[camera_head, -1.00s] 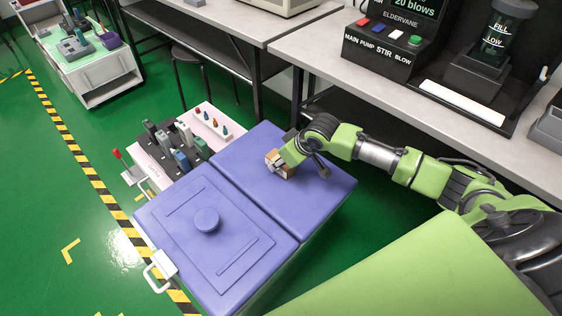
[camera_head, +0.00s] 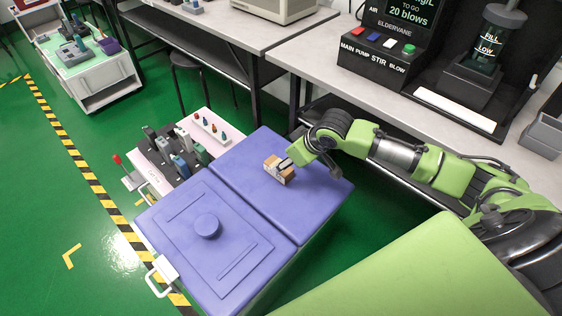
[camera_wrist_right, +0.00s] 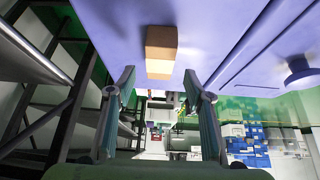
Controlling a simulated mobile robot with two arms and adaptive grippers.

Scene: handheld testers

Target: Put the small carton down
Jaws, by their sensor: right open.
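The small carton (camera_head: 279,170) is a brown box with a pale band. It rests on the far section of the blue-purple cart top (camera_head: 318,188). My right gripper (camera_head: 289,164) is beside the carton on its right side, at the end of the green arm. In the right wrist view the carton (camera_wrist_right: 161,52) lies on the purple surface, ahead of the two fingertips (camera_wrist_right: 158,82). The fingers are spread apart with a gap between them and nothing held. My left gripper is not in view.
The cart's near lid has a round knob (camera_head: 207,226). A tray of grey and dark handheld devices (camera_head: 170,155) and a white rack with small coloured pieces (camera_head: 210,127) stand left of it. A grey bench (camera_head: 370,85) with the pump panel runs behind.

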